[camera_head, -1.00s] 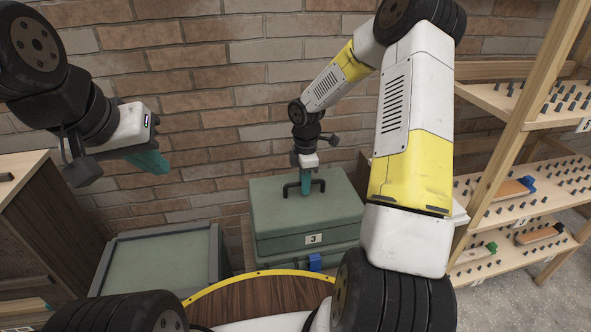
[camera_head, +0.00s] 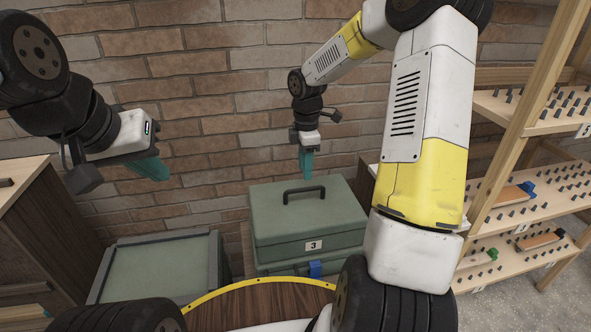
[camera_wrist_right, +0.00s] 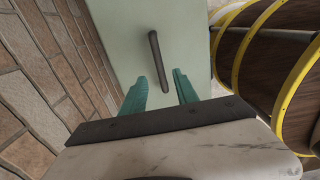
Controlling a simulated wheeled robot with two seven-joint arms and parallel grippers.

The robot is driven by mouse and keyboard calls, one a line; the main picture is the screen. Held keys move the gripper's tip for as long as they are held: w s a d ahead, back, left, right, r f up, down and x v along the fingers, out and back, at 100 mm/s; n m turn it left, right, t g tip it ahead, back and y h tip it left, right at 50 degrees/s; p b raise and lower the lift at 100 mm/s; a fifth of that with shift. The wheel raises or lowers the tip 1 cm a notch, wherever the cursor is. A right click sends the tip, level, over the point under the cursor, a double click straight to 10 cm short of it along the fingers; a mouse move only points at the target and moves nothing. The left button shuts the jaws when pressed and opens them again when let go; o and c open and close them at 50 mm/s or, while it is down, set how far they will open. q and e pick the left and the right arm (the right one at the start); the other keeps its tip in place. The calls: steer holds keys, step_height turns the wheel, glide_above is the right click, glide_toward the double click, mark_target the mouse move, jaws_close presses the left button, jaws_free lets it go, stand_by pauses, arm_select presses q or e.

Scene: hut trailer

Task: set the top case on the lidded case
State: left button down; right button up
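The top case (camera_head: 278,215) is grey-green with a dark handle (camera_head: 304,193) on its lid and a label "3" on its front. It rests on a similar green case (camera_head: 288,266), the lower one, with a blue latch in front. The right gripper (camera_head: 306,172) is above and behind the handle, apart from it. In the right wrist view its two teal fingers (camera_wrist_right: 165,90) are spread with nothing between them, and the handle (camera_wrist_right: 158,62) lies beyond them. The left gripper (camera_head: 152,168) is raised at the left, well away from the cases; its finger gap cannot be made out.
A green-topped box with a grey rim (camera_head: 214,272) stands left of the cases. A wooden cabinet (camera_head: 30,215) is further left. A pegged wooden shelf (camera_head: 520,190) is at the right. A brick wall (camera_head: 220,130) closes off the back.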

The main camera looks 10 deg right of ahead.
steer(key=s+r+m+t, duration=0.3)
steer(key=s+r+m, duration=0.75)
steer(key=r, duration=0.55)
steer(key=s+a+r+m+t+y, duration=0.1)
steer(key=s+r+m, duration=0.1)
steer(key=s, duration=0.5)
steer(key=s+a+r+m+t+y, duration=0.1)
steer(key=s+m+t, duration=0.1)
steer(key=s+m, duration=0.3)
steer(key=shift+s+r, duration=0.35)
steer(key=shift+s, duration=0.55)
